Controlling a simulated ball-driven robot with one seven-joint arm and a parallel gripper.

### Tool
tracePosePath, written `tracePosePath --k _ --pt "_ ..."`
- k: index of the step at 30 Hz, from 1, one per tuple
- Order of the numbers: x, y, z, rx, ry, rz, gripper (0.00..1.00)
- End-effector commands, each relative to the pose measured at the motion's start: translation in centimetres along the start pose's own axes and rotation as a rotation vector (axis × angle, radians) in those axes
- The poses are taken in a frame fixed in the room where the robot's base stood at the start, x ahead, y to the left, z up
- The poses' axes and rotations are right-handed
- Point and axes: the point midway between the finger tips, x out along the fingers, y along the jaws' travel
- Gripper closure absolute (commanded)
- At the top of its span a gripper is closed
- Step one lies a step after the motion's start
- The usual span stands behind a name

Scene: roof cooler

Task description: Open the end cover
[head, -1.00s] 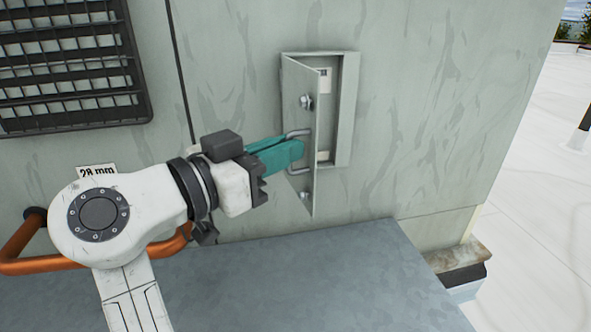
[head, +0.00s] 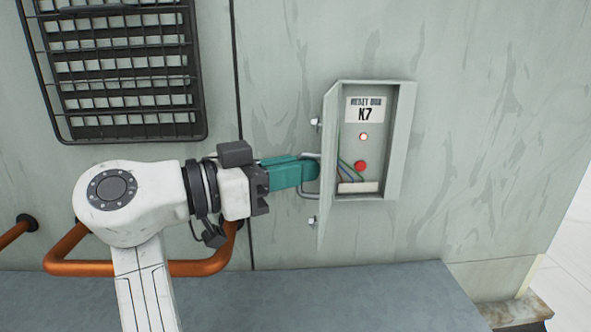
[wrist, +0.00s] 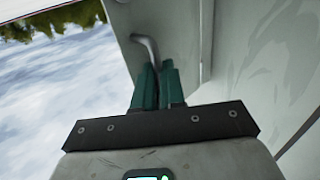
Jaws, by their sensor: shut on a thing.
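The end cover (head: 328,165) is a thin grey door hinged on the left side of a shallow wall box (head: 401,150). It stands swung well out from the box, seen nearly edge-on. My gripper (head: 312,172) has its teal fingers shut on the cover's bent-rod handle (head: 308,197). In the wrist view the fingers (wrist: 158,85) close around the rod, and the handle's bend (wrist: 146,45) rises above them against the cover (wrist: 175,30).
A black-framed vent grille (head: 125,75) is on the wall at upper left. An orange rail (head: 150,267) runs low on the left, behind my arm. A grey ledge (head: 350,295) lies below the box. The wall right of the box is clear.

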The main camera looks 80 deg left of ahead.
Motion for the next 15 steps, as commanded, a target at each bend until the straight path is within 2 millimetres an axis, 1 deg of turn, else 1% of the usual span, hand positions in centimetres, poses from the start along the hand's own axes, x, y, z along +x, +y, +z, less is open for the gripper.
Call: tracePosePath --k 1,5,6,12,13,15 --pt "0.38 -0.25 -0.74 0.003 0.009 -0.014 1.0" --pt "0.4 -0.23 -0.74 0.003 0.008 -0.014 1.0" --pt "0.41 -0.23 -0.76 0.003 0.009 -0.014 0.86" --pt "0.34 -0.17 -0.83 0.005 0.012 -0.013 0.67" --pt "0.32 -0.17 -0.83 0.005 0.013 -0.012 0.65" --pt "0.28 -0.15 -0.83 0.006 0.013 -0.012 0.65"
